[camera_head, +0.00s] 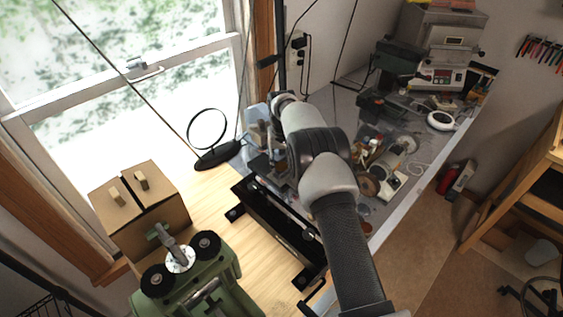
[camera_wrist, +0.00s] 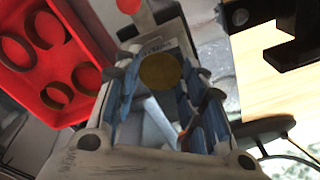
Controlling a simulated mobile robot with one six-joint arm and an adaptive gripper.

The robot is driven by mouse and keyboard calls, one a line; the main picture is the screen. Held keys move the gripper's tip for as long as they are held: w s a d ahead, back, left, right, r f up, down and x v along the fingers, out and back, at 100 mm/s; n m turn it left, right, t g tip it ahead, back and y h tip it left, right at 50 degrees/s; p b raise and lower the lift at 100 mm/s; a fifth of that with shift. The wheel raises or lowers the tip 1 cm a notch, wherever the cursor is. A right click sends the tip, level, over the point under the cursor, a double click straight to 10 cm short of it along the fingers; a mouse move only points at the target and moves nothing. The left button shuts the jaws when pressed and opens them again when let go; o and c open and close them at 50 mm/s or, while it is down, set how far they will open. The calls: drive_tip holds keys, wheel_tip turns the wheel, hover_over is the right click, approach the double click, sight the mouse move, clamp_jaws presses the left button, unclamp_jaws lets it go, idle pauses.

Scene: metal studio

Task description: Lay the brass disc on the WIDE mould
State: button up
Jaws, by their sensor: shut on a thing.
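The brass disc (camera_wrist: 160,71) shows in the wrist view between the blue-padded fingers of my gripper (camera_wrist: 162,82), near their tips. My gripper is shut on it, and the disc's face is turned toward the wrist camera. In the head view my arm hides most of the gripper and I cannot make out the disc there. I cannot pick out the WIDE mould for certain in either view. A grey block with small unreadable marking lies beyond the fingertips in the wrist view.
A red tray (camera_wrist: 22,82) with several round rings lies left of my gripper in the wrist view. The bench right of my arm is cluttered.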

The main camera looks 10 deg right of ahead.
drive_tip(key=o, duration=1)
drive_tip(key=shift+c, duration=0.2)
drive_tip(key=shift+r, duration=0.1)
drive_tip(key=s+r+b, duration=0.1)
drive_tip(key=s+r, duration=0.2)
drive_tip(key=r, duration=0.8)
drive_tip(key=s+r, duration=0.4)
drive_tip(key=r, duration=0.7)
drive_tip(key=s+r+t+b, duration=0.2)
drive_tip(key=s+r, duration=0.6)
drive_tip(key=s, duration=0.5)
drive_tip(key=s+f+t+b, duration=0.1)
drive_tip(key=s+f, duration=0.3)
drive_tip(key=s, duration=0.9)
drive_tip(key=s+f+b, duration=0.1)
drive_tip(key=s+f, duration=0.2)
drive_tip(key=s, duration=1.1)
drive_tip(key=shift+f+n+t, duration=0.4)
